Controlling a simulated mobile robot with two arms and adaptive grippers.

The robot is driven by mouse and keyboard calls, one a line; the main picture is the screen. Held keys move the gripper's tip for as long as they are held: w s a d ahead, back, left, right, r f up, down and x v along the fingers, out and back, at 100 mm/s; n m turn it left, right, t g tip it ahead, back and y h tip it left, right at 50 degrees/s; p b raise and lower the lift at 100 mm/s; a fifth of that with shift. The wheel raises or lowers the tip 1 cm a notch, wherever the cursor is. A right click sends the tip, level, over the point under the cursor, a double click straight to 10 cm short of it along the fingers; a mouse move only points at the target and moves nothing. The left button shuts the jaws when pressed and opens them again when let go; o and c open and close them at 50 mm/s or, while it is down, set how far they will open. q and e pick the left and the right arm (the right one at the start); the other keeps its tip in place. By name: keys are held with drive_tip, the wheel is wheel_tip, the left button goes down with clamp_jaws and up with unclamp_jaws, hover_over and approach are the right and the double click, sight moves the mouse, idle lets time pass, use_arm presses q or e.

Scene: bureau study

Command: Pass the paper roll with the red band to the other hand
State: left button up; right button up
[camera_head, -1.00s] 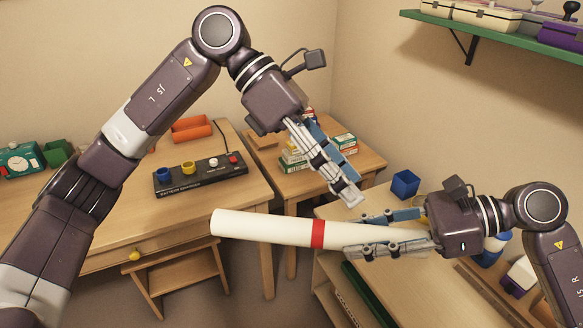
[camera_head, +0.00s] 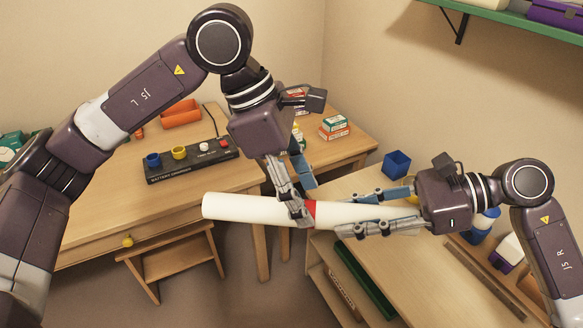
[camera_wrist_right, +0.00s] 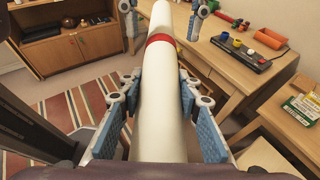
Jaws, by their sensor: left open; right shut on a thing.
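The white paper roll (camera_head: 245,208) with a red band is held level in the air. My right gripper (camera_head: 365,212) is shut on its right end; the right wrist view shows the roll (camera_wrist_right: 162,95) between the blue finger pads, with the red band (camera_wrist_right: 161,39) farther along it. My left gripper (camera_head: 305,205) is open and points down at the roll, close to the band. One of its fingers passes in front of the roll and partly covers the band. I cannot tell whether its fingers touch the roll.
A desk (camera_head: 110,205) with a black battery checker (camera_head: 195,162) stands at the left, a stool (camera_head: 170,255) below it. A side table (camera_head: 355,148) holds small boxes. A blue cup (camera_head: 397,163) stands on the right bench (camera_head: 440,270). A green shelf (camera_head: 520,27) hangs upper right.

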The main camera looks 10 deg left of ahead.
sight(309, 205)
use_arm(q)
drive_tip(key=shift+x, duration=1.55)
drive_tip(key=c, duration=1.2)
drive_tip(key=shift+c, duration=0.2)
use_arm(e)
drive_tip(key=o, duration=1.2)
drive_tip(key=shift+o, duration=0.2)
